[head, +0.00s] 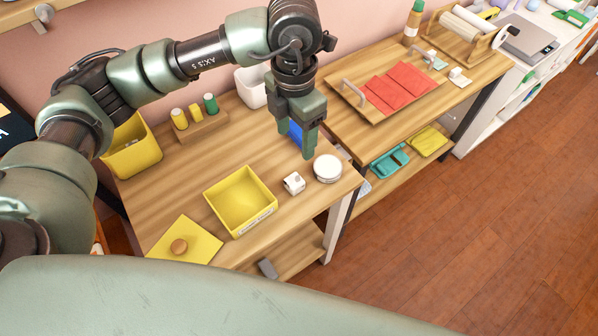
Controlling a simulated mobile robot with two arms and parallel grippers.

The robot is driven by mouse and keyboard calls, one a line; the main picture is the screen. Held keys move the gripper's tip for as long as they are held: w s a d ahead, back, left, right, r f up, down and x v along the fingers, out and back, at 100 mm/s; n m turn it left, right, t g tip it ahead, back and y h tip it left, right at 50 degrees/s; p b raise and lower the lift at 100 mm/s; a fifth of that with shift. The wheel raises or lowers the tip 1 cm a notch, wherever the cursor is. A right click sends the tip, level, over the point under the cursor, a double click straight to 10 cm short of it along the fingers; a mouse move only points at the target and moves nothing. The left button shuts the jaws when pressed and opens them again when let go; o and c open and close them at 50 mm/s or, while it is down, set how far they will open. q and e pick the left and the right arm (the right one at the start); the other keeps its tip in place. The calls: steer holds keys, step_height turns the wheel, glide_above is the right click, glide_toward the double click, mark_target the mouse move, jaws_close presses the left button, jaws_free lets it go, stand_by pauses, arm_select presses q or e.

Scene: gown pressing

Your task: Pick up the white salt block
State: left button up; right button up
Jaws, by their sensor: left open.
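A small white block (293,183), which I take for the salt block, sits on the near wooden table (225,160), between a yellow open box and a round white tin. It has a darker mark on one side. My left gripper (296,143) points down behind and above the block, apart from it. Its fingers are open, and a blue patch (295,132) shows between or behind them; I cannot tell whether it touches them. My right gripper is not in view.
The yellow box (241,200) stands left of the block, the round white tin (328,168) to its right. A yellow lid (184,241) with a wooden knob lies at the front left. Several spools (196,112) and a white container (251,87) stand at the back.

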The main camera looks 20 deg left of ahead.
arm_select(q)
step_height(320, 180, down, 4)
steer(key=s+b, duration=0.2)
steer(key=b, duration=0.7)
glide_above(295, 180)
steer(key=f, duration=0.5)
steer(key=shift+s, duration=0.35)
steer(key=f, duration=0.2)
steer(key=f+p, duration=0.1)
steer(key=f, duration=0.2)
steer(key=f+p, duration=0.1)
steer(key=f, duration=0.1)
steer(key=shift+w+f, duration=0.3)
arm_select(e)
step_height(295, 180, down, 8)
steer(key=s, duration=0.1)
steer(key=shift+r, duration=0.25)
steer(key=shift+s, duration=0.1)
arm_select(q)
jaws_close()
